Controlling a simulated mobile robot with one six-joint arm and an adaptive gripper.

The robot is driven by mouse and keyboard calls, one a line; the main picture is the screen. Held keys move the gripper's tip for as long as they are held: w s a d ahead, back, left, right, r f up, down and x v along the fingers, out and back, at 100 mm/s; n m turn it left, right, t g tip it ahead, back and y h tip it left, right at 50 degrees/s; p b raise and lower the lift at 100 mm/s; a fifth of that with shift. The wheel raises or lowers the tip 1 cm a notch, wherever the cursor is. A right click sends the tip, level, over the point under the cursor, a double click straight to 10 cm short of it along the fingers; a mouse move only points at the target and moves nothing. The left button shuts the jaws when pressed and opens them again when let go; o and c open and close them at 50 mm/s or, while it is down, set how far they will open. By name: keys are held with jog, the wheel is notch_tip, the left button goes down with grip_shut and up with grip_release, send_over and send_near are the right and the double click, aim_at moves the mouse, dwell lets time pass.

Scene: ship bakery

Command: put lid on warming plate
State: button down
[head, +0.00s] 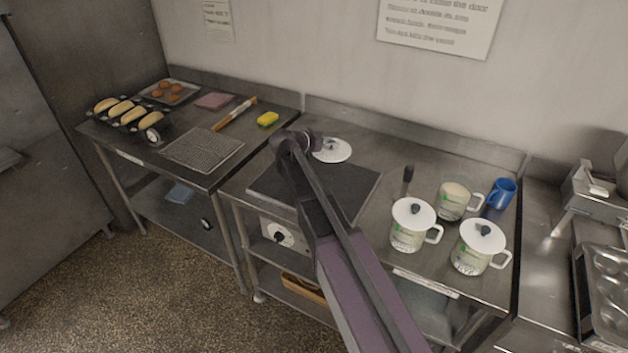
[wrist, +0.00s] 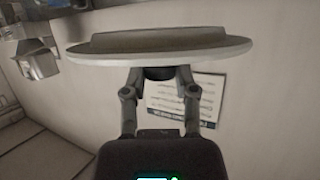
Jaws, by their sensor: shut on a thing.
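A white round lid (head: 334,155) shows at the back edge of the warming plate (head: 345,190), a flat dark square on the middle counter. My gripper (head: 323,144) reaches over the plate and is shut on the lid's knob. The wrist view shows both fingertips (wrist: 160,74) closed at the knob, with the lid's broad disc (wrist: 160,50) across the picture. The lid's height over the plate is hard to tell. My arm hides part of the plate. A glass mug (head: 453,202) without a lid stands to the right, near two mugs with white lids (head: 413,212) (head: 482,236).
On the left counter are a bun tray (head: 150,119), a wire rack (head: 203,148), a rolling pin (head: 236,114) and a yellow sponge (head: 268,119). A wall closes the back.

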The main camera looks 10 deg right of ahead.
jog(key=s+f+b, duration=0.5)
jog(key=s, duration=0.3)
jog(key=s+a+f+b, duration=0.1)
jog(key=s+f+b, duration=0.4)
jog(key=s, duration=0.3)
jog(key=shift+s+a+f+n+t+b, duration=0.15)
jog(key=shift+s+f+n+t+b, duration=0.15)
jog(key=shift+w, duration=0.1)
jog(key=w+d+f+b, duration=0.1)
jog(key=w, duration=1.3)
jog(key=shift+w+d+f, duration=0.2)
jog(key=shift+w, duration=0.05)
jog(key=shift+w+f+b, duration=0.35)
jog(key=shift+w+b, duration=0.2)
jog(key=shift+w, duration=0.15)
jog(key=shift+f+b, duration=1.45)
